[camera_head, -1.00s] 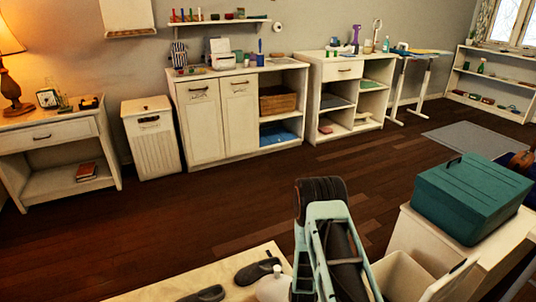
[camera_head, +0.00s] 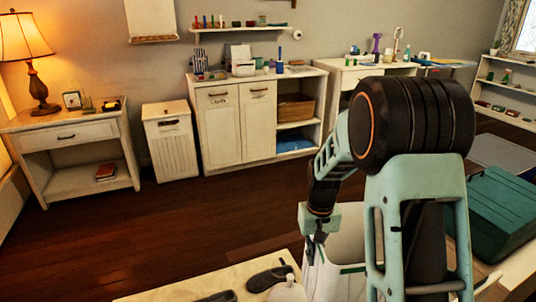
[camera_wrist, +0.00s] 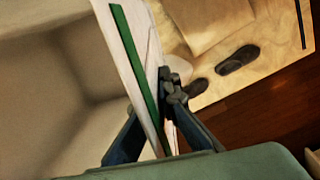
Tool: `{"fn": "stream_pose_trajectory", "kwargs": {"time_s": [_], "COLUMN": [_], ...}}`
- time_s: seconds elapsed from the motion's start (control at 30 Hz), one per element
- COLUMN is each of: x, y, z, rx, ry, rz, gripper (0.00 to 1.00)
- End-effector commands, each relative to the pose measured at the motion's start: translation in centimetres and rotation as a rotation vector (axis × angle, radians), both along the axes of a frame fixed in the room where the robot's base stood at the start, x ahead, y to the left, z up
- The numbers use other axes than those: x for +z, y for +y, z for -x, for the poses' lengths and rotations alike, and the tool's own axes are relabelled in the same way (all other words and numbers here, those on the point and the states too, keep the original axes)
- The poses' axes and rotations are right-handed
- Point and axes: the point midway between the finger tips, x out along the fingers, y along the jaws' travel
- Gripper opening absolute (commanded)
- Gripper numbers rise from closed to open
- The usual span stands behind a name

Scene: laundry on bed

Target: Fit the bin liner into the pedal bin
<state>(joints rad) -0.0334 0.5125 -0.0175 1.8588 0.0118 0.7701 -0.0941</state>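A white bin liner (camera_head: 349,248) with a dark green band hangs at my gripper (camera_head: 318,222) in the head view, low and right of centre. In the wrist view, the liner (camera_wrist: 124,28) runs between the dark fingers of my gripper (camera_wrist: 160,105), which look closed on it from both sides. Left of it is the beige inside of an open container (camera_wrist: 45,100), which looks like the pedal bin. In the head view my arm hides most of that area, so I cannot tell how the liner sits against the bin.
Dark shoes (camera_head: 270,278) lie on a pale wooden surface (camera_head: 190,290) beside the liner, with a white object (camera_head: 287,291) close by. A teal box (camera_head: 503,215) stands at right. A white hamper (camera_head: 170,140) and cabinets line the wall. The middle floor is clear.

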Motion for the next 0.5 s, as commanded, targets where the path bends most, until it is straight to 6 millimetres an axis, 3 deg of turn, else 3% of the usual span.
{"fn": "stream_pose_trajectory", "kwargs": {"time_s": [0.03,0.3,0.5], "x": [2.3,11.3,14.5], "y": [-0.2,-0.9,-0.9], "z": [0.1,2.8,3.3], "rx": [-0.016,-0.099,-0.104], "ry": [-0.009,-0.008,0.004], "rz": [0.000,0.000,-0.002], "gripper": [0.00,0.00,0.00]}}
